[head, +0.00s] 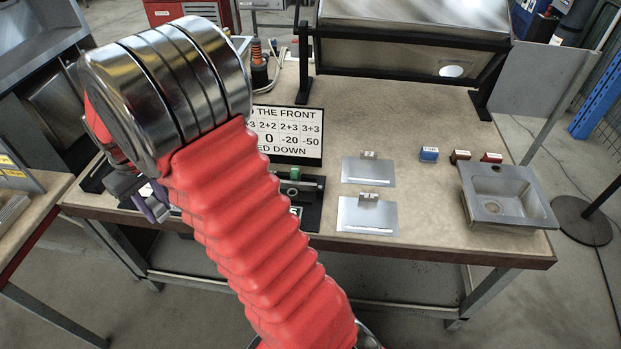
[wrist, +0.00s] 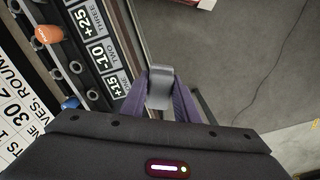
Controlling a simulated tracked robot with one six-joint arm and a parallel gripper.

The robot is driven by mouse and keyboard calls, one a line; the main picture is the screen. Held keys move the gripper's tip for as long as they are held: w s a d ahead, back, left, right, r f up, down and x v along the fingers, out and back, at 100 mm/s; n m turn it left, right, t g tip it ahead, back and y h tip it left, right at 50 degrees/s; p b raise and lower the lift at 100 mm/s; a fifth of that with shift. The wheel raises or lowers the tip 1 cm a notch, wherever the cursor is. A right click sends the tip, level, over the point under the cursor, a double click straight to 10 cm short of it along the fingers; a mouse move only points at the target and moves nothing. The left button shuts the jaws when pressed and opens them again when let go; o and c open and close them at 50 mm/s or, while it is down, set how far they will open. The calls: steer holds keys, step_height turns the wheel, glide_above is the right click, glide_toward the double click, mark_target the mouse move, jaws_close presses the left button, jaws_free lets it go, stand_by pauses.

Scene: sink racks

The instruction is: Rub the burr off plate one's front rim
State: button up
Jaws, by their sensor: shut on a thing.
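Two flat, shiny metal plates lie on the workbench in the head view, a rear plate (head: 356,175) and a front plate (head: 352,219). Each has a small upright tag at its back edge. No burr can be made out at this size. My gripper (head: 150,207) is at the bench's front left, well left of both plates and partly hidden by my arm. In the wrist view, its purple fingers (wrist: 160,100) are shut on a grey, rounded metal piece (wrist: 160,86).
A metal sink (head: 506,196) stands at the bench's right edge. Small blue (head: 428,154), brown (head: 460,156) and red (head: 491,157) blocks sit behind it. A printed sign (head: 290,135) stands left of the plates. The wrist view shows a labelled rack (wrist: 95,50) with orange and blue items.

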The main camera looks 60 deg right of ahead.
steer(key=s+d+r+n, duration=0.1)
steer(key=s+d+r, duration=0.1)
steer(key=s+d, duration=0.7)
steer(key=s+d+r+n, duration=0.1)
steer(key=s+d, duration=0.5)
steer(key=d, duration=0.7)
steer(key=s+d+r+n, duration=0.1)
steer(key=s+d, duration=0.3)
steer(key=s, duration=0.7)
steer(key=s+d+n, duration=0.1)
steer(key=s+d, duration=0.4)
steer(key=s, duration=0.6)
steer(key=shift+s+d+r, duration=0.2)
steer(key=shift+r, duration=0.2)
steer(key=shift+f, duration=0.1)
steer(key=shift+f, duration=2.4)
